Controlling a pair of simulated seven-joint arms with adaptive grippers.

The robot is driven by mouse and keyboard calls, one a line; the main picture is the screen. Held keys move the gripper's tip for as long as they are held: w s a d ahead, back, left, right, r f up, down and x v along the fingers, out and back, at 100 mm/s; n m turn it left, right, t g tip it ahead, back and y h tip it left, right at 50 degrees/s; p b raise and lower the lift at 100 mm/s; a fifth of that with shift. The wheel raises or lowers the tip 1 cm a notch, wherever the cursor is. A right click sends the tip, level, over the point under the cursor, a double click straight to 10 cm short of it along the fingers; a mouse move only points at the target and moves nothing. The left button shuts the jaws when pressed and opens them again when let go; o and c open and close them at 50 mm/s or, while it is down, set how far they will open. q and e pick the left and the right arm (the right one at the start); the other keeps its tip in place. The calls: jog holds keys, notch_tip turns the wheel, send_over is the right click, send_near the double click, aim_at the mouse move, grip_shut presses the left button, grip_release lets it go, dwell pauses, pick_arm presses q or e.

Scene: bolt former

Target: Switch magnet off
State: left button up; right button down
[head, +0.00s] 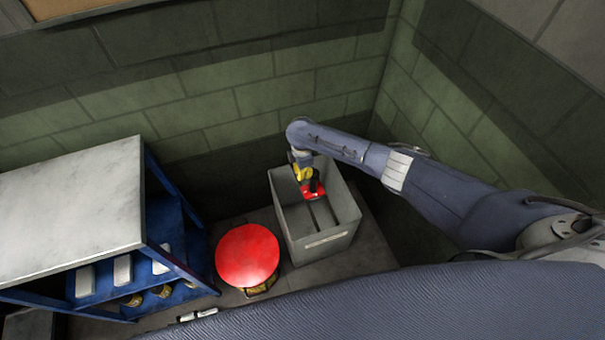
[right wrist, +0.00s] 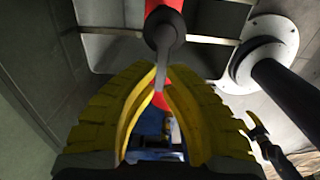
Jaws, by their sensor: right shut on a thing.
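The magnet (head: 313,191) is a red piece with a black upright part, inside a grey open bin (head: 345,208). My right gripper (head: 303,174), with yellow fingers, reaches down into the bin at the magnet. In the right wrist view the yellow fingers (right wrist: 160,82) close around a grey lever (right wrist: 165,45) that belongs to the magnet, with red parts (right wrist: 177,78) showing behind it. A black rod with a pale round flange (right wrist: 268,45) stands to the right. Whether the magnet touches the bin floor is hard to tell. My left gripper is not in view.
A red round stool (head: 247,255) stands close to the left of the bin. A blue shelf unit with a grey top (head: 75,210) stands further left, with several items on its shelves. Green brick walls rise behind and to the right.

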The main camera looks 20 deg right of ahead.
jog(key=c, duration=1.5)
grip_release()
jog(key=shift+o, duration=0.2)
jog(key=shift+r, duration=0.1)
notch_tip(320, 180, up, 12)
